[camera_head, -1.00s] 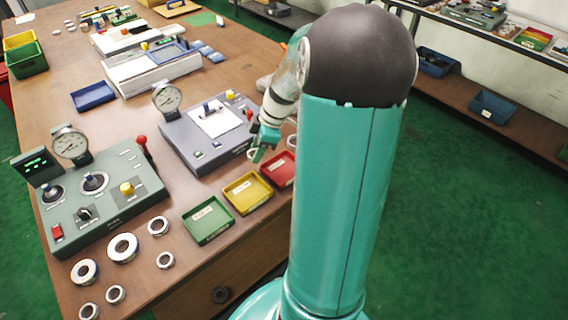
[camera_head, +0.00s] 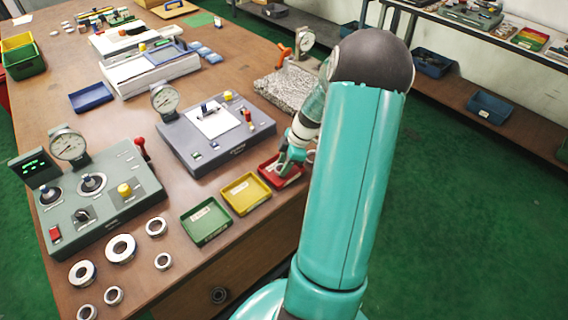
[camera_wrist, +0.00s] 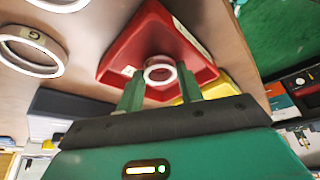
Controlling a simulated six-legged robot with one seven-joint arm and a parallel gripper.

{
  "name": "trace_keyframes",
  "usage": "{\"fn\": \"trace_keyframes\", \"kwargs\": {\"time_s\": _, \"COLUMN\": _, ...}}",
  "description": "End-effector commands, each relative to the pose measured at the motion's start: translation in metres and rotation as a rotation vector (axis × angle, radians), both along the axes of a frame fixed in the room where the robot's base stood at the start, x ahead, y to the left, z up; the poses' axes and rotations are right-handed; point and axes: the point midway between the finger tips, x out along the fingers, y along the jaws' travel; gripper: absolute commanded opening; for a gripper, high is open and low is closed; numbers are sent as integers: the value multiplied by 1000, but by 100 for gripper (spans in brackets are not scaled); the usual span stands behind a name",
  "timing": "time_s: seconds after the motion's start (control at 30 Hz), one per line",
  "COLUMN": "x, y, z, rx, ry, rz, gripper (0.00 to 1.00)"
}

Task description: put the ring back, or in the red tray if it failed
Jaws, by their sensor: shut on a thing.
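My gripper (camera_head: 284,163) is over the red tray (camera_head: 285,184) at the table's front edge. In the wrist view its green fingers (camera_wrist: 160,88) are shut on a small pale metal ring (camera_wrist: 158,62). The ring is held between the fingertips, with the red tray (camera_wrist: 114,66) behind it. I cannot tell how far the ring is above the tray floor. The tray has a white label, and I see no other ring in it.
A yellow tray (camera_head: 263,204) and a green tray (camera_head: 228,233) stand in a row left of the red one. Several loose rings (camera_head: 121,248) lie at the front left. A grey device (camera_head: 177,138) and a granite block (camera_head: 268,92) with a dial gauge stand behind.

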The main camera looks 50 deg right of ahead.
Motion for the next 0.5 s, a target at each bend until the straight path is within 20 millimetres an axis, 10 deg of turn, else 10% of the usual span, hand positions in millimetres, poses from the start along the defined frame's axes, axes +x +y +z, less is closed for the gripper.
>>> {"fn": "trace_keyframes", "kwargs": {"time_s": 0.23, "x": 0, "y": 0, "z": -2, "rx": 0, "ry": 0, "rz": -1, "gripper": 10}}
{"fn": "trace_keyframes", "kwargs": {"time_s": 0.27, "x": 0, "y": 0, "z": -2, "rx": -1, "ry": -1, "rz": 0, "gripper": 40}}
{"fn": "trace_keyframes", "kwargs": {"time_s": 0.3, "x": 0, "y": 0, "z": -2, "rx": -1, "ry": 0, "rz": 0, "gripper": 48}}
{"fn": "trace_keyframes", "kwargs": {"time_s": 0.5, "x": 0, "y": 0, "z": -2, "rx": -1, "ry": -1, "rz": 0, "gripper": 58}}
